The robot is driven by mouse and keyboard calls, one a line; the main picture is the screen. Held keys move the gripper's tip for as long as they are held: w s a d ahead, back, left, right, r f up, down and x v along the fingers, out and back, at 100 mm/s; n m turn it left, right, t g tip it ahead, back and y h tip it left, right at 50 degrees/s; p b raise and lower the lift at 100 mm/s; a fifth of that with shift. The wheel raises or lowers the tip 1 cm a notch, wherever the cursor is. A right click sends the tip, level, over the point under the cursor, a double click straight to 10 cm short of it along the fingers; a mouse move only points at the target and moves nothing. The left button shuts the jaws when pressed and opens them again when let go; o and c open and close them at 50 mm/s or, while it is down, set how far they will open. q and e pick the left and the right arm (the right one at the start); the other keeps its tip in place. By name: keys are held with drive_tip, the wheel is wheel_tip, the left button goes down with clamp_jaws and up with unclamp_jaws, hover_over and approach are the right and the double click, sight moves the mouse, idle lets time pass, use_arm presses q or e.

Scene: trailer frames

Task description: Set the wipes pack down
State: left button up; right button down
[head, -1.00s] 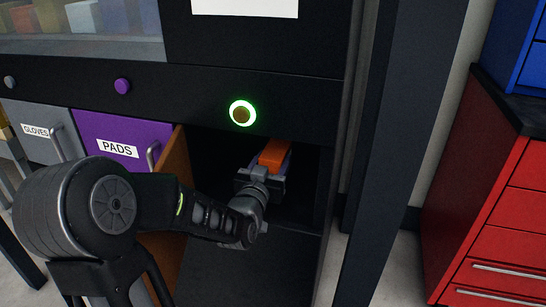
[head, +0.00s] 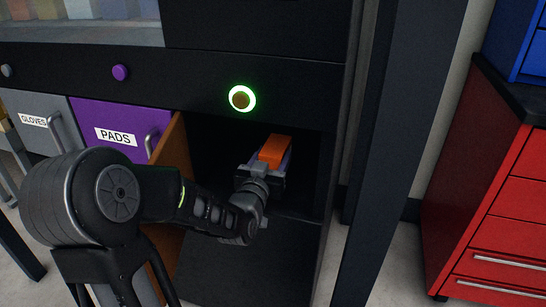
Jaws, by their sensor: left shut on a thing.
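The wipes pack appears as an orange block (head: 274,151) inside the open dark compartment (head: 306,165) of the black cabinet. My left gripper (head: 266,168) reaches into this compartment from the front left and is shut on the pack. The pack's lower part is hidden by the gripper, so I cannot tell whether it touches the compartment floor. My right gripper is not in view.
An orange-brown open door (head: 170,150) stands left of the compartment. A purple PADS drawer (head: 112,122) and a grey GLOVES drawer (head: 38,110) are farther left. A green-lit button (head: 242,98) sits above. A dark post (head: 385,150) and red drawers (head: 500,210) stand right.

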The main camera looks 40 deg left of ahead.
use_arm(q)
drive_tip(key=shift+f+b, duration=0.4)
drive_tip(key=shift+b, duration=0.05)
drive_tip(key=o, duration=1.7)
drive_tip(key=shift+o, duration=0.2)
drive_tip(key=shift+r, duration=0.35)
wheel_tip(320, 180, up, 9)
drive_tip(key=p, duration=0.3)
drive_tip(key=shift+r, duration=0.2)
